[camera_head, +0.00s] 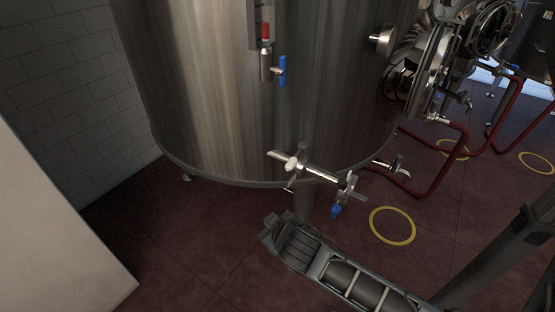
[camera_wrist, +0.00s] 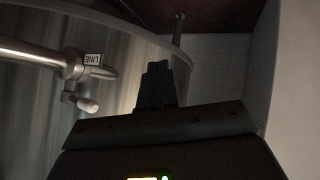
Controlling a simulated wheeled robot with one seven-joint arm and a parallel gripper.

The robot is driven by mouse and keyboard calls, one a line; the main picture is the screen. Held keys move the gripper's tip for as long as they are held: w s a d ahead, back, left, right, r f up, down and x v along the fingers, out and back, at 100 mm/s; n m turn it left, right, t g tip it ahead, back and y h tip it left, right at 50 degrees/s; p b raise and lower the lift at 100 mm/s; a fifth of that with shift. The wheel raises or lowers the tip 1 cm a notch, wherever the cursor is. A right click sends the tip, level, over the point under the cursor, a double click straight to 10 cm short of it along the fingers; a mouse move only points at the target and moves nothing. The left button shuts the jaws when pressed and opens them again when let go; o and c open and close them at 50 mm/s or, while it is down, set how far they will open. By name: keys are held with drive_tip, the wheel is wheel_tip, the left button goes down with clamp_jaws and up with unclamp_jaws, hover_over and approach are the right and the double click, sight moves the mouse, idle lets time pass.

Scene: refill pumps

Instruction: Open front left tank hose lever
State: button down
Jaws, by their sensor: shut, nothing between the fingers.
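The large steel tank (camera_head: 200,90) stands at the left in the head view. A horizontal steel pipe fitting (camera_head: 318,174) sticks out low at its front, with a pale-ended handle (camera_head: 291,162) and a small blue-tipped lever (camera_head: 336,210). My gripper is shut and empty, apart from the lever. In the head view my arm reaches in below the fitting; its fingertips are hard to make out.
A red and steel valve with a blue handle (camera_head: 281,71) hangs higher on the tank. Red hoses (camera_head: 440,175) and yellow floor rings (camera_head: 392,225) lie to the right. A pale wall block (camera_head: 50,230) stands at the left. Dark red floor (camera_head: 180,235) is clear between.

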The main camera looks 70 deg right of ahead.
sight(295, 158)
drive_tip(key=w+d+r+m+g+h+b, duration=0.1)
drive_tip(key=w+d+m+g, duration=0.3)
drive_tip(key=d, duration=0.2)
drive_tip(key=w+d+r+m+g+h, duration=0.1)
drive_tip(key=w+d+m+g, duration=0.25)
drive_tip(key=d, duration=0.25)
drive_tip(key=w+d+r+m+g+y+b, duration=0.1)
drive_tip(key=w+r+m+g+y, duration=0.25)
drive_tip(key=r, duration=0.35)
drive_tip(key=w+d+r+m+g+y+b, duration=0.1)
drive_tip(key=w+r+m+g+y, duration=0.15)
drive_tip(key=r+m, duration=0.35)
drive_tip(key=s+d+f+n+p, duration=0.1)
drive_tip(key=s+d+f, duration=0.2)
drive_tip(key=s+f, duration=0.4)
drive_tip(key=shift+s, duration=0.85)
drive_tip(key=shift+s+f+t+h, duration=0.1)
drive_tip(key=shift+t+h, duration=0.15)
drive_tip(key=shift+h, duration=0.05)
